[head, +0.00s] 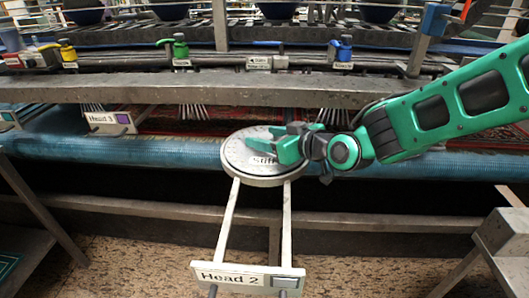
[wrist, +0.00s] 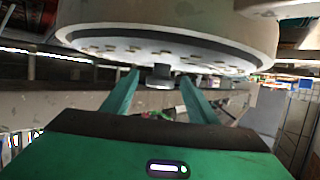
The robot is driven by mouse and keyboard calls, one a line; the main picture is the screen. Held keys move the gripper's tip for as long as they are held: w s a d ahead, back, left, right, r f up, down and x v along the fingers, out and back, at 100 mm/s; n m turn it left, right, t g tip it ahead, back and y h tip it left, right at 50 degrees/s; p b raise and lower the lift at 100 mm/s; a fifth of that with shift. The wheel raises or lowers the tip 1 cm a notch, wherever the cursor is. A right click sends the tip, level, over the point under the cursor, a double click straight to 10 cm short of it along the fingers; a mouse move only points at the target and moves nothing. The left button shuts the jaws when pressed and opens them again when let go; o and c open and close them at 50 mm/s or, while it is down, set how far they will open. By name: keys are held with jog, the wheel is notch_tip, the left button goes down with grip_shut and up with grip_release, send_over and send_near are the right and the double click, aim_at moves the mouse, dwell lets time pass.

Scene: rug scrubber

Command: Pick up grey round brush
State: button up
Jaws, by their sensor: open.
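The grey round brush (head: 238,160) is a flat pale disc with a partly hidden label that seems to read "Stiff". It sits at the top of a two-armed holder marked "Head 2" (head: 228,277). My gripper (head: 277,143) overlaps the disc's upper right in the head view, with its jaws apart. In the wrist view the disc (wrist: 165,40) fills the top of the picture. A small dark knob (wrist: 160,77) at its middle shows between my two open fingers (wrist: 160,90). I cannot tell whether the fingers touch the knob.
A long blue roller (head: 410,166) runs behind the disc, under a grey metal beam (head: 330,90). A "Head 3" sign (head: 108,122) is at the left. Green (head: 180,47), blue (head: 343,50) and yellow (head: 67,50) valves line the rail behind. A metal bench (head: 505,235) stands at the right.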

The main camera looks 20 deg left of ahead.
jog(key=shift+w+a+f, duration=0.1)
jog(key=shift+a, duration=0.05)
grip_shut()
jog(key=shift+r, duration=0.2)
